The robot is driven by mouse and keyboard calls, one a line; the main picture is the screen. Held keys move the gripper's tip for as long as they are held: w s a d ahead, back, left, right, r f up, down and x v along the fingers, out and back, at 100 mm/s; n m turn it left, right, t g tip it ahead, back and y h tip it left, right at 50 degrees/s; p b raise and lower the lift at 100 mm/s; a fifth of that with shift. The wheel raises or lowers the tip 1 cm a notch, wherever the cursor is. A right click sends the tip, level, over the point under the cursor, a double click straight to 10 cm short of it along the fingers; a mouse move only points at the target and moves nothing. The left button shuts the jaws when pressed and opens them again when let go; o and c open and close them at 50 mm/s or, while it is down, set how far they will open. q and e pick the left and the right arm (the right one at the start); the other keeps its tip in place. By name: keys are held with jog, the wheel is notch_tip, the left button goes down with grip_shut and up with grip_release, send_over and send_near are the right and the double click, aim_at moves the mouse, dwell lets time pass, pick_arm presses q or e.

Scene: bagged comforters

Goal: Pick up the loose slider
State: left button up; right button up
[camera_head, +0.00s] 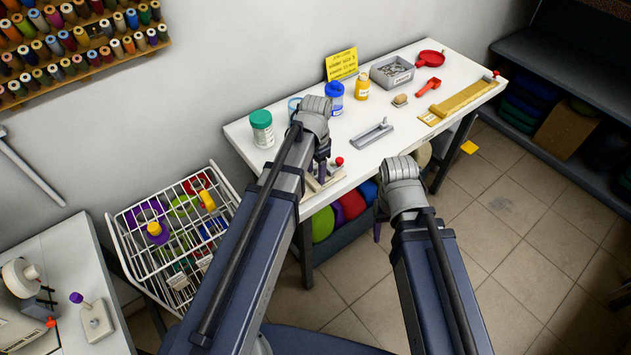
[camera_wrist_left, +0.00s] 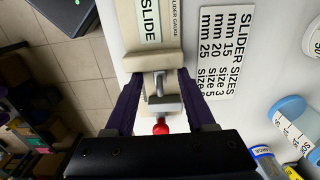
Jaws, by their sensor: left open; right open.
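A small grey metal piece (camera_wrist_left: 165,104), which looks like the slider, lies at the end of the beige slider gauge (camera_wrist_left: 152,60) in the left wrist view. A narrow metal part stands above it and a red knob (camera_wrist_left: 160,127) below it. My left gripper (camera_wrist_left: 158,84) is open, its purple fingers on either side of the metal piece with gaps visible. In the head view, my left gripper (camera_head: 322,166) is over the gauge (camera_head: 324,183) at the table's front edge, and the slider is hidden. My right gripper (camera_head: 379,228) is off the table's front edge, mostly hidden by its wrist.
A size card (camera_wrist_left: 220,50) lies beside the slider gauge. A wire basket (camera_head: 175,235) stands left.

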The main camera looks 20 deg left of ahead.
pick_arm(q)
jog(key=shift+f, duration=0.15)
grip_shut()
dwell(0.4)
